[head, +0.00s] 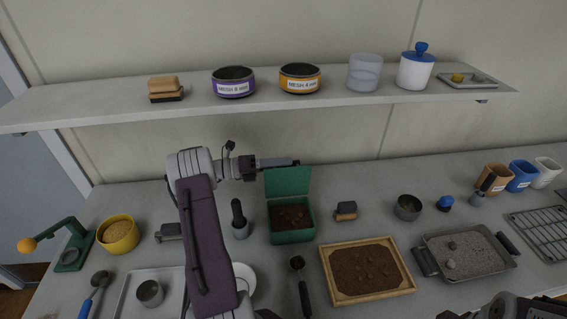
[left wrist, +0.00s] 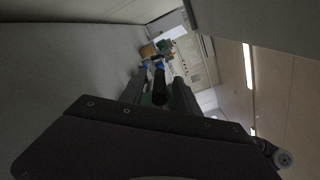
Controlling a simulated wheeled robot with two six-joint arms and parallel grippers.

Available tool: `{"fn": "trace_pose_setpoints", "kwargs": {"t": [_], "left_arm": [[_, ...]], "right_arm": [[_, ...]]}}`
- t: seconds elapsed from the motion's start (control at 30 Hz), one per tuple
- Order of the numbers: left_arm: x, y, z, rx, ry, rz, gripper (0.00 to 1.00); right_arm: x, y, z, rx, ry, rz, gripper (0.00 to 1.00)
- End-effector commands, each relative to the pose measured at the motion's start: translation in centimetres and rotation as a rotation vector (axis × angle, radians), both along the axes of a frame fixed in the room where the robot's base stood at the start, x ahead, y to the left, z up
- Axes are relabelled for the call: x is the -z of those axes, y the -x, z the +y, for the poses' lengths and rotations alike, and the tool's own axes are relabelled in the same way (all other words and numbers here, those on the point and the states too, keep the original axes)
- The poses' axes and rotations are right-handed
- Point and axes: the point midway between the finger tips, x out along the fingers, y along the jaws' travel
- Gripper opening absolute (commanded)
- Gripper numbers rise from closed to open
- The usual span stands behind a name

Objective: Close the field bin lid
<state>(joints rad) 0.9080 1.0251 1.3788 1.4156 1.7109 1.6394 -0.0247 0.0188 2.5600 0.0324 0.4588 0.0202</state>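The field bin (head: 292,237) is a green box with dark soil in it, standing on the bench in the middle of the head view. Its green lid (head: 287,182) stands open and upright at the bin's back edge. My left gripper (head: 292,163) reaches in from the left and lies level at the lid's top edge. I cannot tell whether it touches the lid.
A shelf (head: 250,108) with sieves and jars runs above the bin. A wooden soil tray (head: 410,286), a small brush (head: 345,211), a metal cup (head: 407,207) and a dark-handled tool (head: 239,220) stand around the bin. A grey tray (head: 490,268) lies farther right.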

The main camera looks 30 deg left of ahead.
Motion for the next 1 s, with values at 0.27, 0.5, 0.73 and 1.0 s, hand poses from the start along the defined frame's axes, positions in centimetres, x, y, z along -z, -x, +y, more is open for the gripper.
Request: {"fn": "trace_pose_setpoints", "kwargs": {"t": [0.27, 0.5, 0.73, 1.0], "left_arm": [[0.02, -0.39, -0.42, -0.001, -0.001, -0.001, 0.38], [0.07, -0.36, -0.41, -0.001, -0.001, 0.001, 0.0], [0.13, -0.34, -0.42, 0.0, -0.002, 0.001, 0.0], [0.22, -0.32, -0.44, 0.0, -0.002, 0.003, 0.0]], "right_arm": [[-0.04, 0.0, 0.0, 0.0, 0.0, 0.0, 0.43], [-0.03, 0.0, 0.0, 0.0, 0.0, 0.0, 0.43], [-0.02, 0.0, 0.0, 0.0, 0.0, 0.0, 0.43], [0.0, 0.0, 0.0, 0.0, 0.0, 0.0, 0.43]]}}
